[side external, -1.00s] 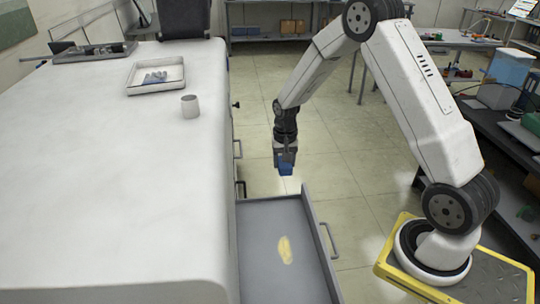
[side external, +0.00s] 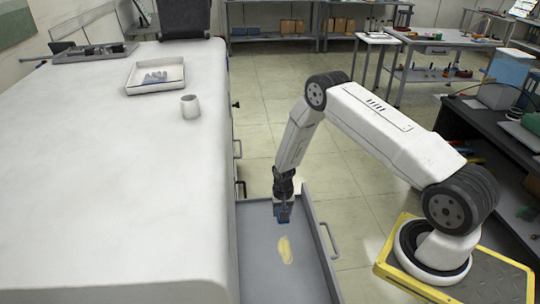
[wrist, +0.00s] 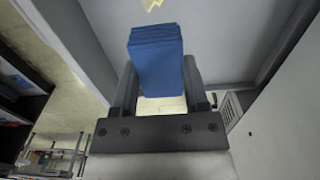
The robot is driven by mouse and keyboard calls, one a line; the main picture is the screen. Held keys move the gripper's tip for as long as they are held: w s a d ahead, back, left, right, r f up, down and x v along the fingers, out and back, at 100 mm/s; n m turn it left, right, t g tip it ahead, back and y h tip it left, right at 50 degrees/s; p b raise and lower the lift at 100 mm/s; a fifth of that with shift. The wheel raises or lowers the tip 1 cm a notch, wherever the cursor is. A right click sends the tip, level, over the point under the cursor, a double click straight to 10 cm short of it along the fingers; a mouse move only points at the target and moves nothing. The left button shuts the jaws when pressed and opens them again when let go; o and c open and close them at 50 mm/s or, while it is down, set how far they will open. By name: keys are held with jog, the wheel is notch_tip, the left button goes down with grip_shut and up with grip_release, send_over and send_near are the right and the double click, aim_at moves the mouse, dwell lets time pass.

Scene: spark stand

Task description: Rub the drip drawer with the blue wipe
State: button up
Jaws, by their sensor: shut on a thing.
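The drip drawer (side external: 262,267) stands pulled out from the white bench, a grey open tray with a handle on its right side. A yellowish patch (side external: 285,250) lies on its floor. My gripper (side external: 283,208) is over the far part of the drawer, shut on the blue wipe (side external: 283,215). In the wrist view the blue wipe (wrist: 157,60) is a folded block between the two fingers, and a bit of the yellow patch (wrist: 152,4) shows at the top edge. I cannot tell whether the wipe touches the drawer floor.
The white bench (side external: 110,200) rises left of the drawer and carries a cup (side external: 190,106) and a white tray (side external: 133,90) with bluish items. The drawer's right wall and handle (side external: 328,241) stand close to my gripper. Open floor lies beyond the drawer.

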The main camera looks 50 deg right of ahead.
jog(key=shift+f, duration=1.1)
jog(key=shift+f, duration=0.1)
